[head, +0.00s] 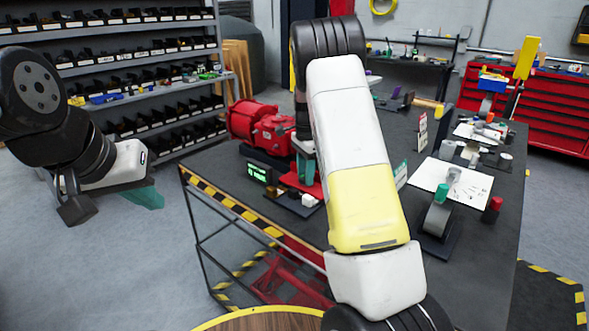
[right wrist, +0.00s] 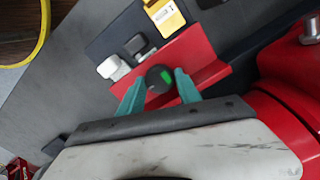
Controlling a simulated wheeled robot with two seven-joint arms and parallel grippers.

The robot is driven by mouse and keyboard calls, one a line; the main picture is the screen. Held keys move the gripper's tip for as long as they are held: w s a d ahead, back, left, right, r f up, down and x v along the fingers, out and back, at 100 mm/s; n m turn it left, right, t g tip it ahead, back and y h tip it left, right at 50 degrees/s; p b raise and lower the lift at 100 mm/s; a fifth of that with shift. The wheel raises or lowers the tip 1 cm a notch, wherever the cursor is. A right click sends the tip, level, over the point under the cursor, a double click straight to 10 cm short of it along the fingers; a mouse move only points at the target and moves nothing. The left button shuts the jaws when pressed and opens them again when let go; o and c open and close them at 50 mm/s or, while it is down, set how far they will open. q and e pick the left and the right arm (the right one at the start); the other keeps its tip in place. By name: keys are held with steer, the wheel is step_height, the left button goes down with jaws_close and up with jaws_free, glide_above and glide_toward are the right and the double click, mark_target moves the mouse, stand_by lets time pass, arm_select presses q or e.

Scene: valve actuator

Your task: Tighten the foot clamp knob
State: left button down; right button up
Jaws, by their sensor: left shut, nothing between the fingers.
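The foot clamp knob (right wrist: 159,79) is a round black knob with a green mark, on a red block (right wrist: 205,58) in the right wrist view. My right gripper (right wrist: 158,84) has its two teal fingers on either side of the knob. I cannot tell whether both fingers press on it. In the head view my right gripper (head: 306,168) points down over the red block beside the red actuator (head: 262,128), and the knob is hidden there. My left gripper (head: 150,197) is shut and empty, off the table at the left.
The dark workbench (head: 225,165) has a striped edge. A small green display (head: 259,173) stands in front of the actuator. A tape dispenser (head: 437,218) and white sheets lie to the right of my arm. Bin shelves (head: 130,60) stand behind my left arm.

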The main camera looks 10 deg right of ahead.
steer(key=o, duration=0.4)
step_height(320, 180, up, 7)
steer(key=shift+r, duration=0.45)
